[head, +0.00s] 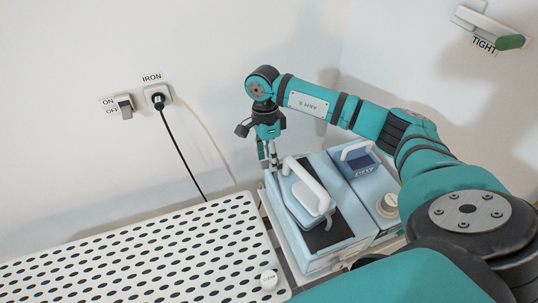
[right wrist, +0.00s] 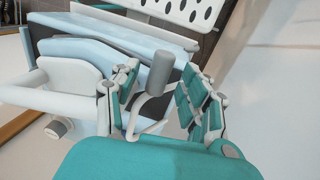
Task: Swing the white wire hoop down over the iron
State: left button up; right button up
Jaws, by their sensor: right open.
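The iron (head: 305,198), white with a thick looped handle, sits on the dark plate on top of the light-blue station in the head view. My right gripper (head: 270,155) points down at the iron's back left end. In the right wrist view my right gripper (right wrist: 163,98) is open, with fingers on either side of a grey cylindrical grip (right wrist: 161,72). A thin white wire (right wrist: 150,129), seemingly part of the hoop, shows below this grip. Whether a finger touches the grip I cannot tell. Most of the hoop is hidden. My left gripper is out of view.
A black cord runs from the IRON socket (head: 158,95), beside an ON/OFF switch (head: 124,106). A green-ended TIGHT lever (head: 509,42) is on the right wall.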

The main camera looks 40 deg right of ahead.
jog(key=shift+f, duration=0.35)
jog(key=shift+c, duration=0.4)
grip_shut()
